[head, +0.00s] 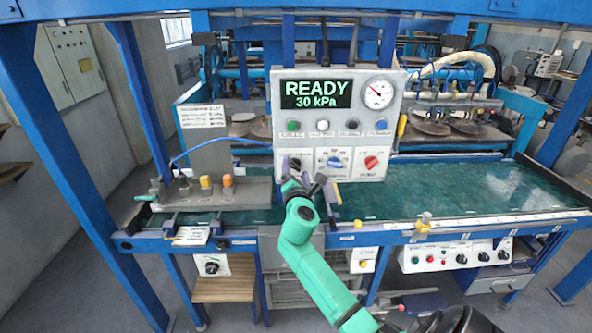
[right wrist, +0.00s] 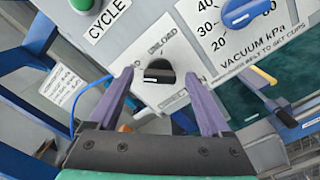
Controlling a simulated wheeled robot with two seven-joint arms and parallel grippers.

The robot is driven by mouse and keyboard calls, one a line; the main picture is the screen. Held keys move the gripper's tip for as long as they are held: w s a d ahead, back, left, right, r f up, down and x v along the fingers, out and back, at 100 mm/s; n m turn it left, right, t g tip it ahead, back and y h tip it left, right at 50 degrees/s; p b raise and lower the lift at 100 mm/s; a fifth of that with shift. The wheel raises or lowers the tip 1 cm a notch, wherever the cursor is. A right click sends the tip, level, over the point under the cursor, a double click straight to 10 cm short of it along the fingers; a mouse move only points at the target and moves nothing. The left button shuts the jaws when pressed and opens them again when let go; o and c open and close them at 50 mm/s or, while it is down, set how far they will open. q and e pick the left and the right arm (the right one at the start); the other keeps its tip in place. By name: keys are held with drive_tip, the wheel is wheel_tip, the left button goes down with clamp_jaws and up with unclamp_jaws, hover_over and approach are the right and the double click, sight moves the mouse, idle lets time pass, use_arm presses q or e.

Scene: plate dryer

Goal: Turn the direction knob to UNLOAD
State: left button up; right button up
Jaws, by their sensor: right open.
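The direction knob (right wrist: 158,76) is black and sits in a round dark recess on a white label plate in the right wrist view. The word UNLOAD is printed above it there, and DIRECTION partly shows below. Which word the knob points to is hard to tell. In the head view the knob (head: 295,163) is at the lower left of the control panel, partly behind my gripper. My right gripper (right wrist: 160,74) is open, its two purple fingers on either side of the knob; contact cannot be made out. It also shows in the head view (head: 296,168). My left gripper is not in view.
The control panel (head: 345,128) shows READY 30 kPa and has a gauge (head: 378,93). A blue vacuum knob (head: 335,162) and a red knob (head: 371,163) sit right of the direction knob. A green CYCLE button (right wrist: 82,4) is nearby. A green bed (head: 430,190) lies behind.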

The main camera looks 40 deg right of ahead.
clamp_jaws()
drive_tip(key=shift+f, duration=0.1)
drive_tip(key=shift+m, duration=0.3)
drive_tip(key=m+b, duration=0.2)
drive_tip(key=m, duration=0.1)
drive_tip(key=shift+f, duration=0.15)
drive_tip(key=m+b, duration=0.3)
drive_tip(key=m, duration=0.2)
drive_tip(key=m+b, duration=0.2)
drive_tip(key=m, duration=0.3)
drive_tip(key=shift+f+b, duration=0.1)
drive_tip(key=shift+b, duration=0.3)
drive_tip(key=shift+m+b, duration=0.8)
drive_tip(key=shift+m, duration=1.4)
